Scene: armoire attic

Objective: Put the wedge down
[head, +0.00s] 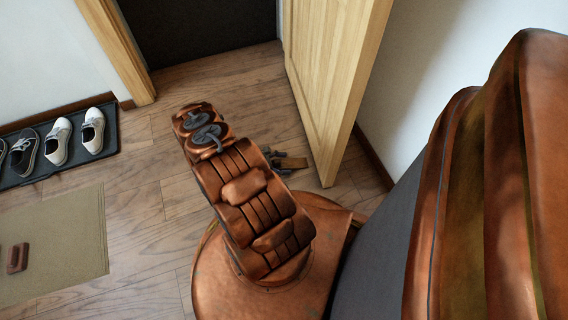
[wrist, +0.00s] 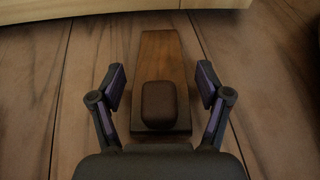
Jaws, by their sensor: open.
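The wedge (wrist: 160,72) is a dark brown wooden piece with a rounded dark knob (wrist: 159,103) on top. In the wrist view it lies on the plank floor, its far end pointing at the bottom of the door. My gripper (wrist: 160,85) is open, with one finger on each side of the wedge and a visible gap on both sides. In the head view my gripper (head: 285,160) is low by the door's lower edge, mostly hidden behind my arm. The wedge is hard to make out there.
The light wooden door (head: 335,70) stands open, just beyond the wedge. A dark shoe tray (head: 40,176) with several shoes is at the left. A beige mat (head: 65,240) carries a small brown object (head: 17,258). Bare floor lies between mat and doorway.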

